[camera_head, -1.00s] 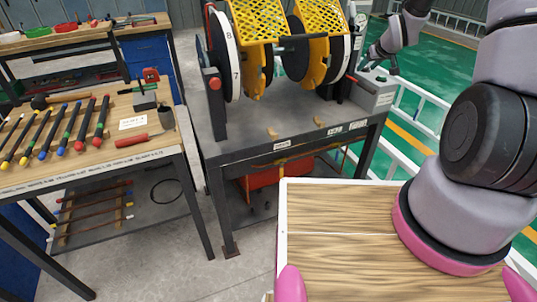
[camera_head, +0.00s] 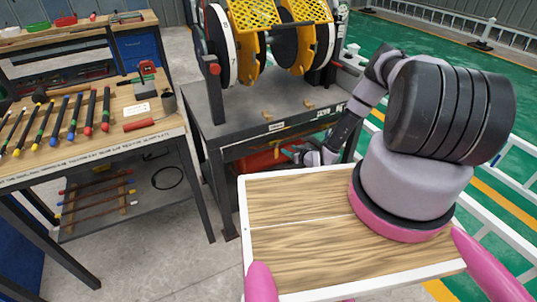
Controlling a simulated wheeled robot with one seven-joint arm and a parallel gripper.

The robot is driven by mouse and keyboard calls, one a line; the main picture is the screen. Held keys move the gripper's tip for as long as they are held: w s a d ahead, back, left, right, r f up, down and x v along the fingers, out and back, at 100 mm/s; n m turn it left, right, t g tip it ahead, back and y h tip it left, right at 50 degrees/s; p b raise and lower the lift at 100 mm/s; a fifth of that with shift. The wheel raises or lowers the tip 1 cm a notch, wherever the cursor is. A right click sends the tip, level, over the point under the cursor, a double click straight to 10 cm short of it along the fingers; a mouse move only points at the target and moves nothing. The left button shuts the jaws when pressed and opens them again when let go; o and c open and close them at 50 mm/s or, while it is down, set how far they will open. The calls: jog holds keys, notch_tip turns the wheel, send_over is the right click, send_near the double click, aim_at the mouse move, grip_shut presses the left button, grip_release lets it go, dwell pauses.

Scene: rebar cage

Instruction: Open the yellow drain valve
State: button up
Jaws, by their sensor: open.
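The yellow drain valve cannot be made out. A red tank-like body (camera_head: 257,162) shows under the grey machine table, partly hidden by the table's front and my wooden deck. My gripper (camera_head: 290,152) is small and dark in view, below the table's front edge and beside the red body. It points left, and nothing shows held in it. Its fingertips are hard to separate from the dark background, so I cannot tell whether they touch anything.
The grey machine table (camera_head: 222,103) carries yellow guards (camera_head: 255,40) and black-and-white discs. A wooden workbench (camera_head: 98,150) with coloured-tip rods stands at left. White railings (camera_head: 508,195) run along the right. Bare concrete floor lies between the bench and the table.

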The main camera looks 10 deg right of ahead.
aim_at(277, 150)
jog(key=shift+t, duration=0.3)
jog(key=w+a+f, duration=0.1)
jog(key=w+f, duration=0.1)
jog(key=w+a+f, duration=0.1)
jog(key=w+a, duration=0.1)
jog(key=w, duration=0.1)
jog(key=w+a+f, duration=0.1)
jog(key=w+f, duration=0.1)
jog(key=shift+w+a+f, duration=0.35)
jog(key=shift+a, duration=0.05)
jog(key=shift+c, duration=0.3)
grip_shut()
dwell(0.8)
